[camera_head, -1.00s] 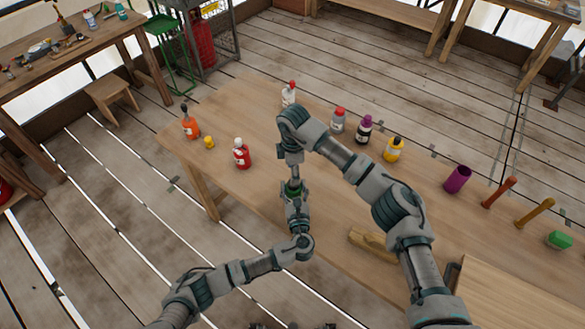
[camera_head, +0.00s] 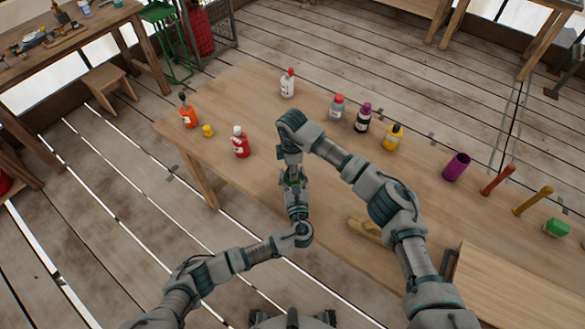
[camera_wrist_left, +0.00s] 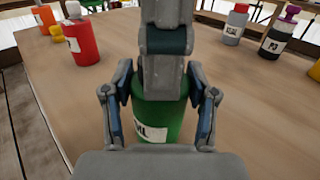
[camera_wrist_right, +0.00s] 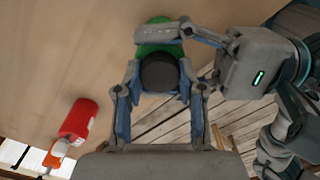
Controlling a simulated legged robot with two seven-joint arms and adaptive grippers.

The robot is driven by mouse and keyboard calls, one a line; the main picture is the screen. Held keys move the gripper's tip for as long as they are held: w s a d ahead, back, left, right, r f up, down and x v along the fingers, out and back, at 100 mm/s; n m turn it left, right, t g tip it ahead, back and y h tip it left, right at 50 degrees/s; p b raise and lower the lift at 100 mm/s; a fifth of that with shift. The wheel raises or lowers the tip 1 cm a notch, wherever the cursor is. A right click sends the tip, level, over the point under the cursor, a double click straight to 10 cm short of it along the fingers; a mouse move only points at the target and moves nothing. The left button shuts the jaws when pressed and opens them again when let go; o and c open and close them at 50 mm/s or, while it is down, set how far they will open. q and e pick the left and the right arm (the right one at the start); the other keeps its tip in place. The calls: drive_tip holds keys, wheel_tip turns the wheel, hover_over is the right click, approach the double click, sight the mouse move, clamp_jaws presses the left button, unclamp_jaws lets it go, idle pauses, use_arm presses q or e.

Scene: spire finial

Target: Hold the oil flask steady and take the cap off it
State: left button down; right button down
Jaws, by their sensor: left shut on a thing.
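The green oil flask (camera_wrist_left: 165,116) with a white label stands in the left wrist view between the fingers of my left gripper (camera_wrist_left: 160,105), which is shut on its body. In the right wrist view the flask's green body (camera_wrist_right: 153,48) shows behind its round black cap (camera_wrist_right: 158,74). My right gripper (camera_wrist_right: 159,80) has one finger on each side of the cap and looks open, with a narrow gap on the left. In the head view my right gripper (camera_head: 292,172) points down over the flask, which is mostly hidden by my arms.
A red bottle (camera_head: 240,144), an orange bottle (camera_head: 189,115) and a small yellow piece (camera_head: 207,130) stand to the left on the wooden table (camera_head: 240,95). Several bottles, a purple cup (camera_head: 456,167) and a green block (camera_head: 556,228) stand along the far side and right.

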use_arm(q)
drive_tip(key=shift+d, duration=0.1)
use_arm(e)
drive_tip(key=n, duration=0.3)
drive_tip(key=shift+w, duration=0.1)
use_arm(q)
drive_tip(key=shift+s, duration=0.1)
use_arm(e)
drive_tip(key=c, duration=0.7)
unclamp_jaws()
drive_tip(key=shift+n, duration=0.7)
wheel_tip(320, 180, up, 8)
drive_tip(key=shift+f, duration=0.1)
drive_tip(key=shift+c, duration=0.4)
wheel_tip(320, 180, down, 8)
drive_tip(key=shift+r, duration=0.1)
